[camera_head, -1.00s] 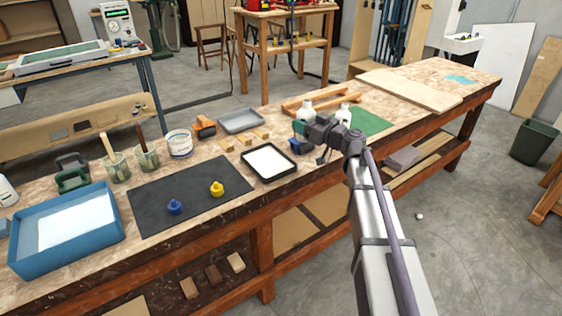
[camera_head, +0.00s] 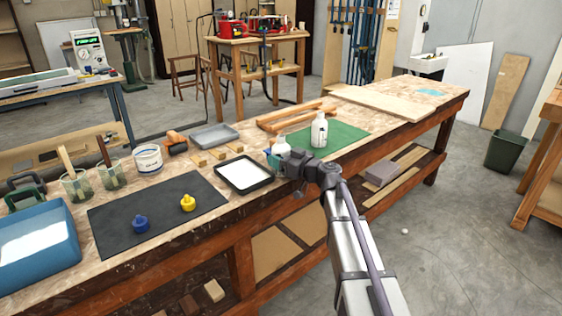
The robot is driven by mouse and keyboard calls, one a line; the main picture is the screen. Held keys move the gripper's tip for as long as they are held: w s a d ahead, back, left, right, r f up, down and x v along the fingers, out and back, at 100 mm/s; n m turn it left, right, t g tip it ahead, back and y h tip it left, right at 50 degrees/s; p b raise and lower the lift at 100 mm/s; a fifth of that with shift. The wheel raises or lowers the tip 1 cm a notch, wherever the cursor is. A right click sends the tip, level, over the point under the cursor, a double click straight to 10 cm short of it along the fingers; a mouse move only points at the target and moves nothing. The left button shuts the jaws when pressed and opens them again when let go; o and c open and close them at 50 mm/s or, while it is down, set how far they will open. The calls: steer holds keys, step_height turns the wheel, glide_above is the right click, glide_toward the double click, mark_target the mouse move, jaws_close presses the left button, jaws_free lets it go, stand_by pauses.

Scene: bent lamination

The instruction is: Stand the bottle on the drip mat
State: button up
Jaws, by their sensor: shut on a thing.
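My gripper (camera_head: 276,160) is near the front edge of the workbench, just right of the black-rimmed tray. It is shut on a white bottle (camera_head: 281,146), partly hidden behind the gripper. A teal patch shows beside the jaws; I cannot tell what it belongs to. A second white bottle (camera_head: 319,132) stands upright on a green mat (camera_head: 345,137). A dark mat (camera_head: 160,205) lies further left. I cannot tell which mat is the drip mat, nor how high the held bottle is.
A blue knobbed piece (camera_head: 140,224) and a yellow one (camera_head: 188,203) sit on the dark mat. The black-rimmed tray (camera_head: 268,184) lies between that mat and my gripper. A grey tray (camera_head: 214,136), wooden strips (camera_head: 290,119) and a white tub (camera_head: 148,159) stand behind.

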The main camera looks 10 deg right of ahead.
steer(key=shift+f, duration=0.2)
steer(key=o, duration=1.1)
steer(key=shift+r, duration=0.1)
